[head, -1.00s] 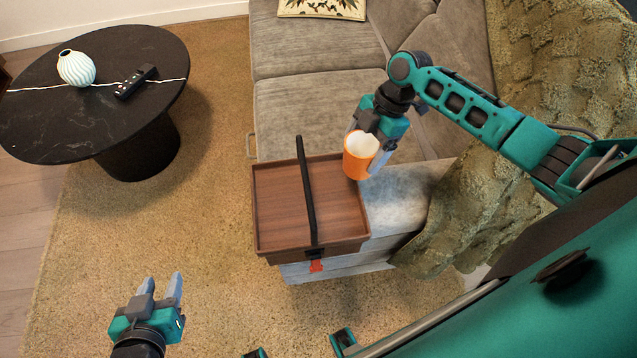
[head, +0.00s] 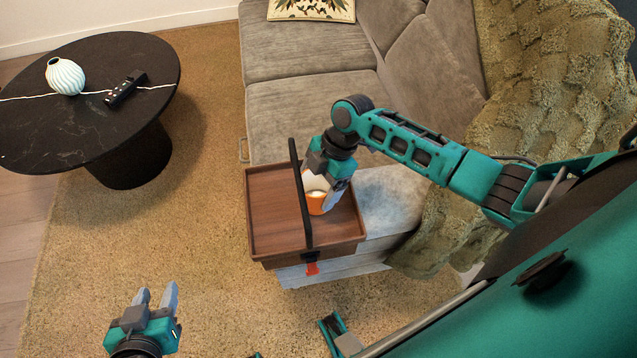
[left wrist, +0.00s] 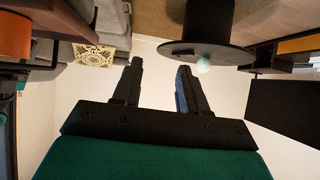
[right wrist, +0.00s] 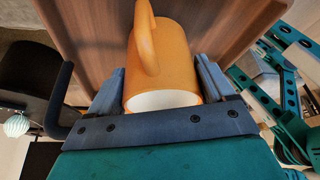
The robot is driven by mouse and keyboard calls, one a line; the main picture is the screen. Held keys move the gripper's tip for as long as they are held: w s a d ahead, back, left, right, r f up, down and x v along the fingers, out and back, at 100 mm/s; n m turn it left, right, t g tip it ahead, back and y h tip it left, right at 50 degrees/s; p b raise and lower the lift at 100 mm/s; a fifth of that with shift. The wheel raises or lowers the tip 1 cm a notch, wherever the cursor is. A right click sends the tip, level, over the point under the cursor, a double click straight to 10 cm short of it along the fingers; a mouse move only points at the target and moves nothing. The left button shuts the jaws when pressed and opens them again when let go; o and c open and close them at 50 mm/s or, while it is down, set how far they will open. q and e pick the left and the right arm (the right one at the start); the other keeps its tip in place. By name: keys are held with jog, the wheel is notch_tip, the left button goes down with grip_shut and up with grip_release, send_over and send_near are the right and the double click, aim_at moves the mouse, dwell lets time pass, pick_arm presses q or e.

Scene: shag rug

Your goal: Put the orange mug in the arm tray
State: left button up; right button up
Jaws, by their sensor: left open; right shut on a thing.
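The arm tray (head: 275,231) is a brown wooden-looking tray with raised sides and a dark bar handle, resting on the sofa arm. The orange mug (head: 317,205) is over the right half of the tray, right of the handle. In the right wrist view the mug (right wrist: 165,62) sits between the fingers, its handle on the side facing the camera. My right gripper (head: 325,196) is shut on the mug; I cannot tell if the mug touches the tray floor. My left gripper (head: 156,296) is open and empty above the rug, left of the tray.
The tray's dark handle (head: 301,190) stands up close beside the mug. A grey sofa (head: 305,105) with a knitted throw (head: 535,95) lies behind and right. A black round table (head: 60,125) holds a striped vase (head: 65,76) and a remote (head: 125,89). The rug between is clear.

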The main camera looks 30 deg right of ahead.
jog(key=o, duration=1.1)
jog(key=p+v, duration=0.2)
jog(key=v, duration=1)
